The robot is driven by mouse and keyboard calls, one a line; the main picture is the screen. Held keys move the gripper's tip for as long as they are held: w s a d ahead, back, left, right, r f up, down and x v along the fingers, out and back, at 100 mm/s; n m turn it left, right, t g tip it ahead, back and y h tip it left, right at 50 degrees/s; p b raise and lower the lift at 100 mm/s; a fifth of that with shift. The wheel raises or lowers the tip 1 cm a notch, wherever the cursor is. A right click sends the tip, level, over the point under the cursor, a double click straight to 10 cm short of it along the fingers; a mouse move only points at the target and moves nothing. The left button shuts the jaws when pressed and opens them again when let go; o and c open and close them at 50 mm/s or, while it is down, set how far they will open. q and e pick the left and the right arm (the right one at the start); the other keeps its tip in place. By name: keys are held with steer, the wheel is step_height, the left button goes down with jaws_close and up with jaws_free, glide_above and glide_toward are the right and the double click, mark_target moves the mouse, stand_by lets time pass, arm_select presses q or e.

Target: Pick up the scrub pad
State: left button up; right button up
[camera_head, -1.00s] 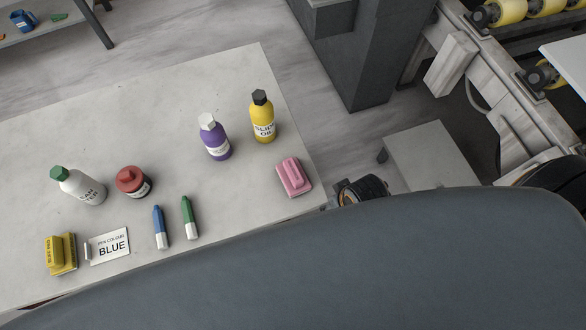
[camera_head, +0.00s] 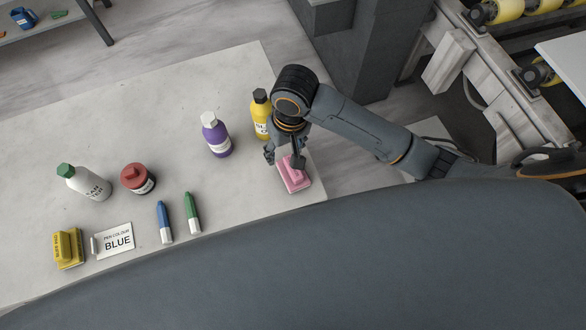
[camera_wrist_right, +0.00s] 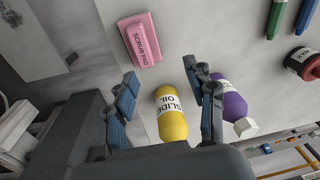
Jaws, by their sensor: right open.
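The pink scrub pad (camera_head: 294,176) lies on the stone slab (camera_head: 150,115) near its right edge. In the right wrist view the scrub pad (camera_wrist_right: 140,42) shows its printed label and lies beyond the fingertips. My right gripper (camera_head: 284,157) hangs over the far side of the pad in the head view, its fingers pointing down and partly covering it. In the right wrist view its two fingers (camera_wrist_right: 166,92) are spread with nothing held between them. I cannot tell its exact height above the slab. My left gripper is not in view.
A yellow slide oil bottle (camera_head: 260,117) stands close behind my right gripper, partly hidden by it. A purple bottle (camera_head: 216,138) stands to its left. A red jar (camera_head: 136,178), a white bottle (camera_head: 86,184), two pens, a sign (camera_head: 115,241) and a yellow block (camera_head: 68,248) are farther left.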

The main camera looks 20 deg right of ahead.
steer(key=w+d+r+h, duration=0.1)
steer(key=d, duration=0.1)
glide_above(293, 171)
steer(key=w, duration=0.2)
step_height(293, 171, down, 8)
steer(key=shift+s+r, duration=0.1)
steer(key=shift+s, duration=0.05)
steer(key=shift+s+d+f+p, duration=0.15)
steer(key=shift+f+p, duration=0.2)
steer(key=shift+f, duration=1.05)
steer(key=shift+s+d+f+p, duration=0.15)
steer(key=shift+f+p, duration=0.2)
steer(key=shift+f, duration=1.05)
steer(key=shift+w, duration=0.1)
steer(key=shift+c, duration=0.4)
jaws_close()
